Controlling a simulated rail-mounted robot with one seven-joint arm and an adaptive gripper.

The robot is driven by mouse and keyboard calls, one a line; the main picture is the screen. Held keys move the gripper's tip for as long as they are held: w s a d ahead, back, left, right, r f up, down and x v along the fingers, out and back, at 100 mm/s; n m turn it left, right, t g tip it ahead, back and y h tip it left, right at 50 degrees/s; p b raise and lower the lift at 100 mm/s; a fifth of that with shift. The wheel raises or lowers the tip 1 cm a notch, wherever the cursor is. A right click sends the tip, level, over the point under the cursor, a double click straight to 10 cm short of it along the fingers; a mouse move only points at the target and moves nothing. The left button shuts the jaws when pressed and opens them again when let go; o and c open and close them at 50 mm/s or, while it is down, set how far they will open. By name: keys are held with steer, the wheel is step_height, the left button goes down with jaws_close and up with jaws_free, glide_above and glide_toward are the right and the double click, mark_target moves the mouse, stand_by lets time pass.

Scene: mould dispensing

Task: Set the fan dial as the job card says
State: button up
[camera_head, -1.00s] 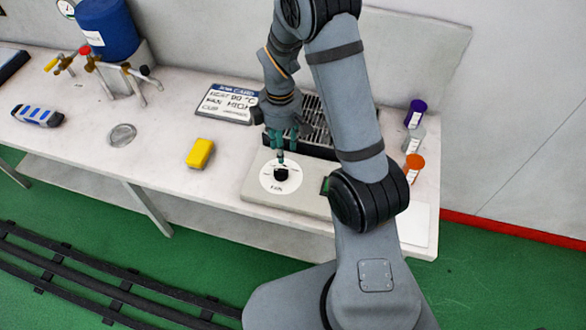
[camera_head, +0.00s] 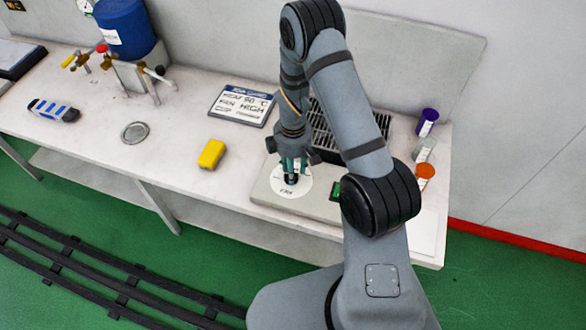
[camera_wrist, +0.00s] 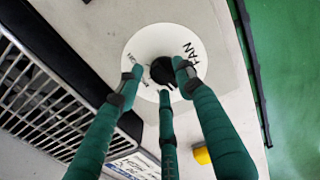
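The job card (camera_head: 242,104) lies at the back of the bench and reads HEAT 90 °C and FAN HIGH; its CUP line is too small to read. The black fan dial (camera_wrist: 163,70) sits on a round white label marked FAN (camera_wrist: 140,45). It also shows in the head view (camera_head: 291,180), partly hidden by my fingers. My gripper (camera_wrist: 160,78) has three teal fingers placed around the dial, low over the label. A gap shows between the left fingertip and the dial, so the gripper looks open. The dial's pointer setting cannot be read.
The beige unit (camera_head: 268,192) carries the dial, with a black slotted grille (camera_head: 322,130) behind it. A yellow block (camera_head: 211,154) lies to the left. Purple-capped (camera_head: 428,115) and orange-capped (camera_head: 425,172) containers stand at the right. My arm hides part of the unit.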

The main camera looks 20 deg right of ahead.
steer(key=shift+c, duration=1.3)
jaws_close()
